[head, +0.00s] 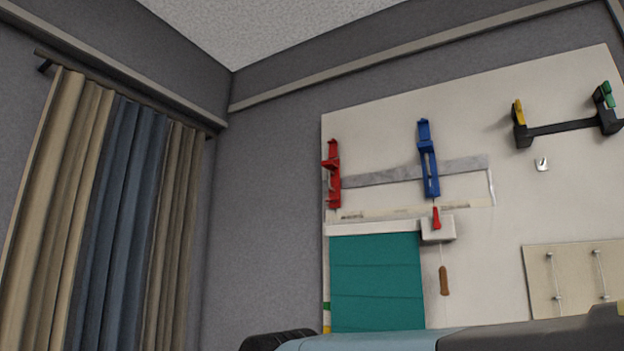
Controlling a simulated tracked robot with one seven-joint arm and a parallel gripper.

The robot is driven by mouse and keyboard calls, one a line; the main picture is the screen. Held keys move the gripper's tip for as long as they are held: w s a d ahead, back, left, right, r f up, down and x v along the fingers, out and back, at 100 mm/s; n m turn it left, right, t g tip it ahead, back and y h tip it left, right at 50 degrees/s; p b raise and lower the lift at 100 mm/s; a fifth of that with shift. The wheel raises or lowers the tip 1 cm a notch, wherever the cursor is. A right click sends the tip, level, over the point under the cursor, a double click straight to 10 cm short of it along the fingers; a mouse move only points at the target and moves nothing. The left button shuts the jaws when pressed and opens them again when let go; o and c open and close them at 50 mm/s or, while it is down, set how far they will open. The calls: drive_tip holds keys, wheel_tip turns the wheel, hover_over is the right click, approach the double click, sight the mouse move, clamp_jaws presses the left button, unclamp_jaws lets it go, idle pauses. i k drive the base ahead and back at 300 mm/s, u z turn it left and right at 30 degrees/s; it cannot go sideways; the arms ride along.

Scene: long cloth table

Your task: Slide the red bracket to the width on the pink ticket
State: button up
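The red bracket (332,184) is upright on the pale wall board, at the left end of a grey rail (385,175). A blue bracket (428,160) is on the same rail to its right, with a clear gap between them. A pale strip (405,212) with faint marks runs below the rail; the marks are too small to read. I see no pink ticket. My arm crosses the bottom edge below the board, apart from both brackets. My gripper is not in view.
A teal panel (376,282) hangs below the strip. A small red piece (436,219) and a brown handle (444,281) hang beside it. A black bar (560,127) with yellow and green ends is at upper right. Curtains (125,190) hang at left.

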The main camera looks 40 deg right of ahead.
sight(333, 166)
drive_tip(key=k, duration=0.6)
drive_tip(key=z, duration=0.15)
drive_tip(key=i, duration=1.15)
drive_tip(key=z, duration=0.6)
